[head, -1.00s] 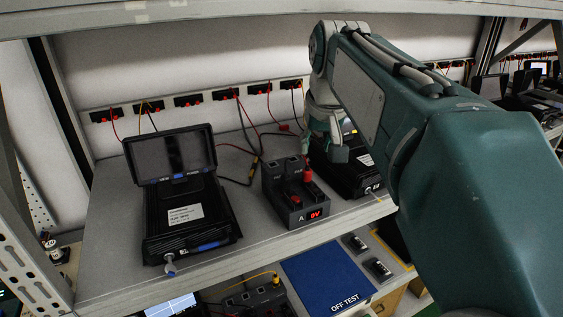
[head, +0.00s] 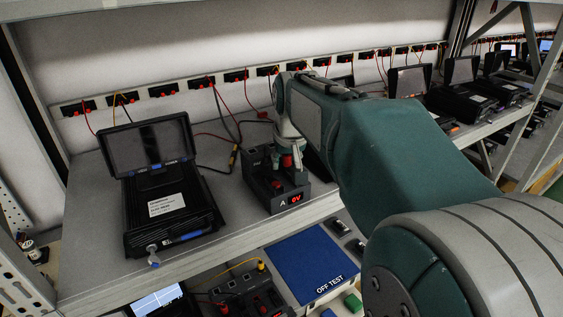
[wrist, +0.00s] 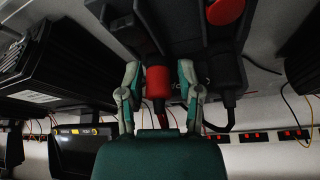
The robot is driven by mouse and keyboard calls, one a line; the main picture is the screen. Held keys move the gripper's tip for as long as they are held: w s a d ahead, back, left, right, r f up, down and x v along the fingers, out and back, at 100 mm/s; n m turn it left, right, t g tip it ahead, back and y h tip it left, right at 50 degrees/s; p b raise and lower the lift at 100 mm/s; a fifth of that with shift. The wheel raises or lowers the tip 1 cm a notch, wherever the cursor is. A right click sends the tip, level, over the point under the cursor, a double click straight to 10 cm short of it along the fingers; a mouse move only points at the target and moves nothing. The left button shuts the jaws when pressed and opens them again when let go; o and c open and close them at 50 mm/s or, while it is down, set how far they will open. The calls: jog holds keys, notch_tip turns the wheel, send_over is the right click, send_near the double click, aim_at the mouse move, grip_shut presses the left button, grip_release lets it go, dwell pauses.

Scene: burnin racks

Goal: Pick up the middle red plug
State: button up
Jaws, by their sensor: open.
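A black box (head: 262,196) with a red "0V" display stands on the shelf. A red plug (head: 286,161) on it shows between my gripper's fingers; in the wrist view the same red plug (wrist: 158,84) lies between the two fingertips. My gripper (wrist: 160,80) is open around it, with a gap visible on the right; contact on the left cannot be told. A second red part (head: 277,184) sits nearer the box's front, and a round red top (wrist: 225,11) shows in the wrist view. My gripper (head: 288,158) hides part of the box.
A black device (head: 170,205) with a raised screen stands left of the box. A black plug (wrist: 222,96) with a cable is close to my fingers' right in the wrist view. Red and black sockets (head: 201,83) line the back wall. A blue "OFF TEST" mat (head: 312,262) lies below.

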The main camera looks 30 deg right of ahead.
grip_shut()
jog(key=shift+r, duration=0.15)
jog(key=shift+r, duration=0.3)
notch_tip(320, 180, up, 2)
jog(key=shift+r, duration=0.2)
jog(key=s+a+r, duration=0.3)
jog(key=s+r, duration=0.6)
jog(key=s, duration=0.4)
jog(key=shift+s+a+r, duration=0.35)
jog(key=shift+r, duration=0.05)
